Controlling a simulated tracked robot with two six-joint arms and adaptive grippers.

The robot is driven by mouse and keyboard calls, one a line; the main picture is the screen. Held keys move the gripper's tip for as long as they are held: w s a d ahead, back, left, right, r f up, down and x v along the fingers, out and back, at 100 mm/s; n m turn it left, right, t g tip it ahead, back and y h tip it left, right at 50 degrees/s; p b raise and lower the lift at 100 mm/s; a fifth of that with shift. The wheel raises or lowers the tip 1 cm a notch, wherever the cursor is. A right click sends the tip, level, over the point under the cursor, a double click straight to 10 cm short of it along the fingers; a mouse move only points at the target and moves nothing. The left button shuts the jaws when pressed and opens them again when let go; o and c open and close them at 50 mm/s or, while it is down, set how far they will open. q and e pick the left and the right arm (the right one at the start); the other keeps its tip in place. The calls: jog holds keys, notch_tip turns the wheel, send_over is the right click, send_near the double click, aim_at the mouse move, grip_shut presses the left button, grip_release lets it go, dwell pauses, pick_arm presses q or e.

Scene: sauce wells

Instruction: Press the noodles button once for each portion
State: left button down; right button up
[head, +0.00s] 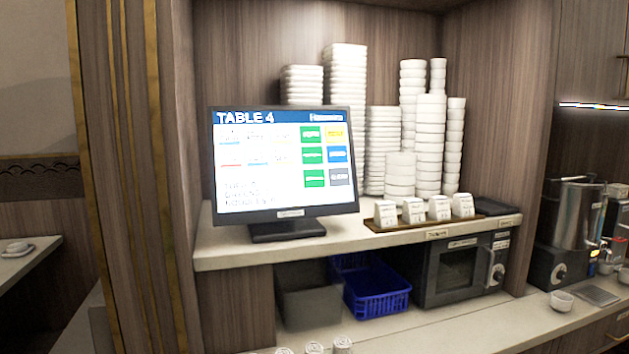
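A touch screen monitor (285,160) headed "TABLE 4" stands on the counter. Its right side has coloured buttons: green buttons (312,155) in one column, and a yellow button (335,132), a blue button (337,154) and a grey button (340,177) beside them. The button labels are too small to read, so I cannot tell which one is noodles. Several small text items and lines of print fill the left part of the screen. Neither of my grippers shows in this view.
White bowl stacks (431,140) stand behind the monitor. A tray (425,222) of small white labelled blocks is to its right. Below are a blue basket (376,295), a grey bin (312,304) and a microwave (460,270). A metal urn (578,215) stands at far right.

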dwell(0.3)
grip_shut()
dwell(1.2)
